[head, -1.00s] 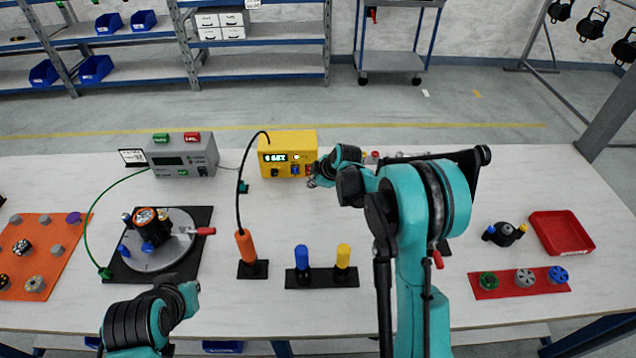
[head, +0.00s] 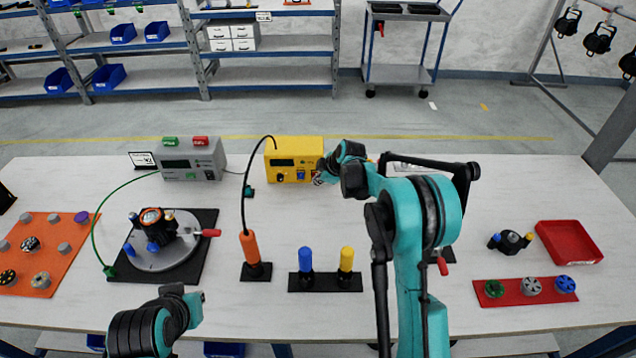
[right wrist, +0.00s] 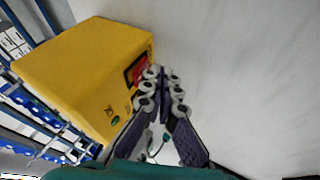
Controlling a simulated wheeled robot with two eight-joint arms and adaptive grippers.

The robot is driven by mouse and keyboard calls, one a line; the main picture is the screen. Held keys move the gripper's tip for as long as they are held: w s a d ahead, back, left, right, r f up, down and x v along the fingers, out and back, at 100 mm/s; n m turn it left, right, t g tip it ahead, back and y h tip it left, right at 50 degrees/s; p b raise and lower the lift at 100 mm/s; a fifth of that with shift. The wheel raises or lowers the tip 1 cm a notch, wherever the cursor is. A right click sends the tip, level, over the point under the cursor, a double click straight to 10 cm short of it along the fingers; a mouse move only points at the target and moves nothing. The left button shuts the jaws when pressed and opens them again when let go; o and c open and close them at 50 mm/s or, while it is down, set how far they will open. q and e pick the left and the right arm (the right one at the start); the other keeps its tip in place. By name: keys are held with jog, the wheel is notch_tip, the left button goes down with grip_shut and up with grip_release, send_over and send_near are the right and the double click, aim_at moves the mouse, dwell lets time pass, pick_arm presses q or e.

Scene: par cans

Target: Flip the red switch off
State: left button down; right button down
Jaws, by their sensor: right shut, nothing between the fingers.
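The yellow box (head: 308,150) stands at the back of the table, and its small display (head: 283,162) is dark. A blue switch (head: 301,174) is on its front. My right gripper (head: 318,179) is at the right end of that front and largely covers the red switch in the head view. In the right wrist view the red switch (right wrist: 140,70) shows in a dark frame on the box, just left of my fingertips (right wrist: 163,84). The fingers are shut with nothing between them; I cannot tell whether they touch the switch. My left arm shows at lower left, its fingers out of view.
A grey box (head: 205,160) with green and red tops stands left of the yellow box. An orange-handled probe (head: 248,246) and a stand with blue and yellow posts (head: 325,281) are in front. A red tray (head: 568,242) lies at right.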

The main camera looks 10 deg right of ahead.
jog(key=shift+w+f, duration=0.4)
jog(key=shift+s+r+p, duration=0.15)
jog(key=shift+r+p, duration=0.25)
jog(key=shift+r, duration=0.35)
pick_arm(q)
jog(key=shift+w+r, duration=0.4)
pick_arm(e)
jog(key=shift+r, duration=0.15)
pick_arm(q)
jog(key=shift+f, duration=0.1)
pick_arm(e)
jog(key=shift+a, duration=0.1)
